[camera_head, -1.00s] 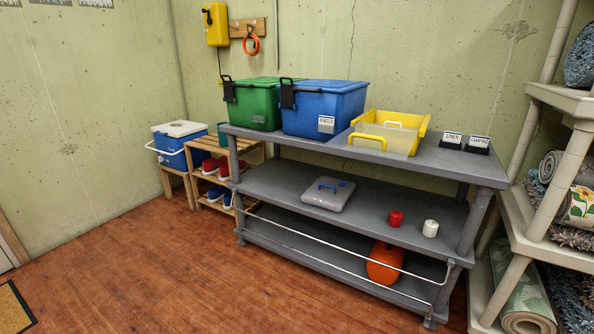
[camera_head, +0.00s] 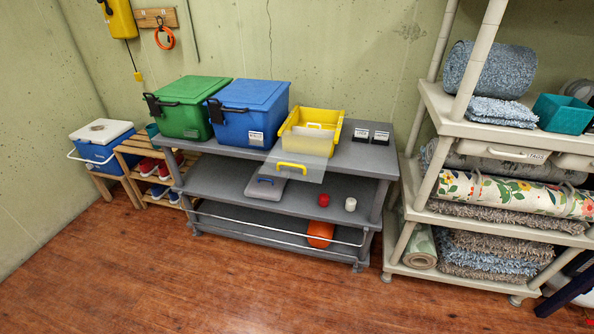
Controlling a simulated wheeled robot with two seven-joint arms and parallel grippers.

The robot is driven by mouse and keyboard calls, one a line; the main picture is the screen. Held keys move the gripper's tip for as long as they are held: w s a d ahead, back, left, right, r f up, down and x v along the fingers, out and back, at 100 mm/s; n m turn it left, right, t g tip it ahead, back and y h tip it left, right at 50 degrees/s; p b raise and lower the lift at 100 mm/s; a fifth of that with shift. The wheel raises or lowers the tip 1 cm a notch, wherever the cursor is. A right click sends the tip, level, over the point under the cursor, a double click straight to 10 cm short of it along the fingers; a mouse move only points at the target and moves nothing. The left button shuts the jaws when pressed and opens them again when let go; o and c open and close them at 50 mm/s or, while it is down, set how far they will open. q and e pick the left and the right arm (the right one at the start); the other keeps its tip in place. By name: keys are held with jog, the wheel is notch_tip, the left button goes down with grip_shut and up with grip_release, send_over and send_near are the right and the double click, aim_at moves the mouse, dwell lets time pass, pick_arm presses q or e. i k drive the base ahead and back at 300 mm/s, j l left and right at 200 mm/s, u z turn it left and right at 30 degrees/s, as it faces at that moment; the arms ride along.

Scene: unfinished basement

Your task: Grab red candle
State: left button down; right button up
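The red candle (camera_head: 324,200) stands upright on the middle shelf of the grey shelf unit (camera_head: 225,186), toward its right end. A white candle (camera_head: 350,204) stands just to its right, apart from it. Neither of my grippers shows in the head view.
A yellow bin (camera_head: 312,125) with a clear front, a blue tote (camera_head: 249,110) and a green tote (camera_head: 188,106) stand on the top shelf, above the candle's shelf. An orange object (camera_head: 320,234) is below. A beige rack (camera_head: 505,215) stands right. The wooden floor (camera_head: 200,285) in front is clear.

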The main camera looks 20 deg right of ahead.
aim_at(324, 199)
jog(key=i+l+z, duration=0.1)
jog(key=z, duration=0.3)
jog(key=i+l+z, duration=0.1)
jog(key=z, duration=0.35)
jog(key=i+z, duration=0.2)
jog(key=z, duration=0.2)
jog(key=i+z, duration=0.1)
jog(key=z, duration=0.3)
